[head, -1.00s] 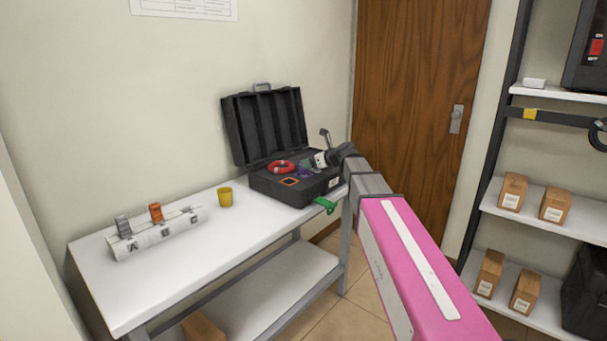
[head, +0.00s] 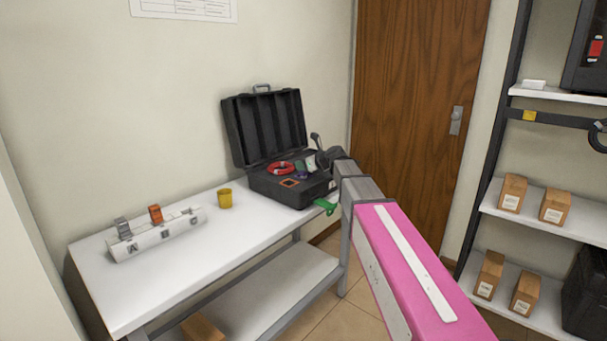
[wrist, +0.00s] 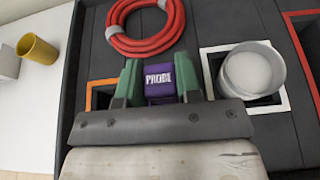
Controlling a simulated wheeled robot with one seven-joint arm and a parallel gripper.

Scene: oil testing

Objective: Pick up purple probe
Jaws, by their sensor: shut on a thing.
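The purple probe (wrist: 158,82), labelled PROBE, shows in the wrist view between the two green fingers of my gripper (wrist: 160,80). The fingers are shut on it. It is at the open black case (wrist: 190,25); I cannot tell whether it is lifted clear of its slot. In the head view my gripper (head: 312,172) is over the right part of the black case (head: 285,191), and only a small bit of purple shows beside it.
A red coiled cable (wrist: 146,46) lies in the case left of centre. A yellow cup (head: 225,198) and a white labelled rack (head: 155,238) stand on the white table (head: 240,235).

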